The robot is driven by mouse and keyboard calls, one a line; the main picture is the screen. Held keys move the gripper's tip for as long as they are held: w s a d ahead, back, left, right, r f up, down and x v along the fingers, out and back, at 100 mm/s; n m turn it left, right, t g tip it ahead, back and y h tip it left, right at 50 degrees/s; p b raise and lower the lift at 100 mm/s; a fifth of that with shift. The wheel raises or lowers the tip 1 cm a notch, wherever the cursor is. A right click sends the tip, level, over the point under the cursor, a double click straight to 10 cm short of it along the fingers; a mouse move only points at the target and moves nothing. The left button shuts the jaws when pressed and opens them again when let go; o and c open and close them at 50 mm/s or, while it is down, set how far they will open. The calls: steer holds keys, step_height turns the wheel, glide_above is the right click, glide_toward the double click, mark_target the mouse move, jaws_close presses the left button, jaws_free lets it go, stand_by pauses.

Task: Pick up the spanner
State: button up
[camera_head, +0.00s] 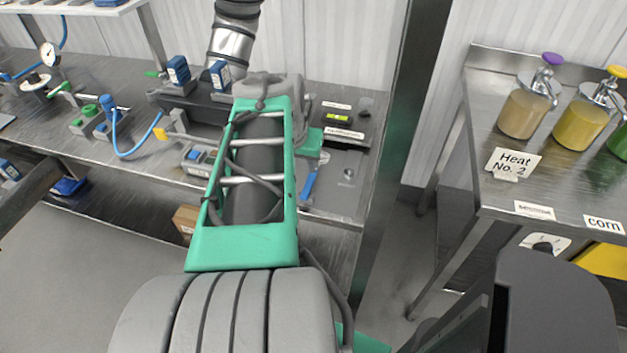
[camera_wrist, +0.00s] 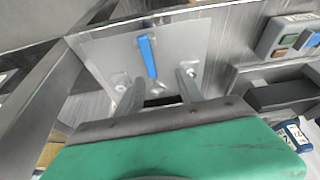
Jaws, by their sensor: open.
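The spanner (camera_head: 309,184) shows as a slim blue shape on a light grey plate on the steel bench, just right of my arm in the head view. In the wrist view the spanner (camera_wrist: 147,56) lies lengthwise on that plate, ahead of my gripper (camera_wrist: 159,78). The two grey fingers are apart, with nothing between them. The spanner's near end lies just beyond the gap between the fingertips, and I cannot tell the height between them. In the head view my arm hides most of the gripper.
The plate (camera_wrist: 100,45) has small round fittings beside the spanner. A dark block (camera_wrist: 285,97) and blue-grey devices stand to the right in the wrist view. In the head view a dark post (camera_head: 395,130) stands right of the plate, and another table (camera_head: 480,130) holds sauce bottles.

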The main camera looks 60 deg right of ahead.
mark_target(312, 175)
steer(key=shift+s+d+f+m, duration=0.2)
steer(key=shift+s+d+m, duration=0.1)
steer(key=shift+s+d, duration=0.4)
steer(key=x, duration=0.7)
steer(key=shift+s+f, duration=0.15)
steer(key=shift+c, duration=0.4)
jaws_close()
